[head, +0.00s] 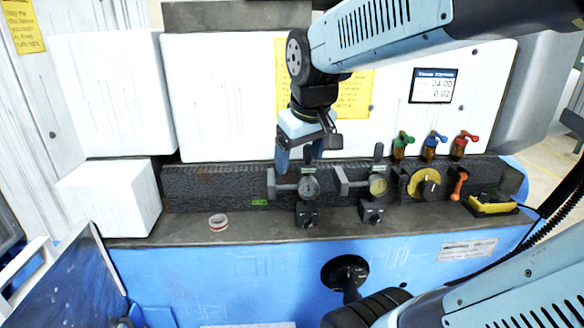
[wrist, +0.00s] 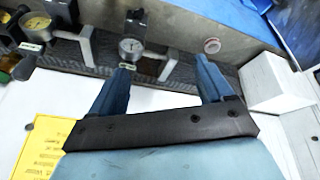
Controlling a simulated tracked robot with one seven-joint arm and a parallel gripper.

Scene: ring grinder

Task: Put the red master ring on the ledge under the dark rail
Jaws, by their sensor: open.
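The master ring (head: 218,223), pale with a red band, lies on the grey ledge (head: 155,239) below the dark rail (head: 215,187), towards the ledge's left end. It also shows in the wrist view (wrist: 211,45), beyond the right finger. My gripper (head: 298,156) is in front of the white panel, above and to the right of the ring and near the left dial gauge. In the wrist view my gripper (wrist: 163,68) is open, with nothing held between its blue fingers.
Two dial gauges on brackets, the left (head: 309,187) and right (head: 377,186), stand at the rail. A yellow dial (head: 430,184), coloured valves and a yellow box (head: 492,205) are further right. A white block (head: 108,199) bounds the ledge at left. The ledge around the ring is clear.

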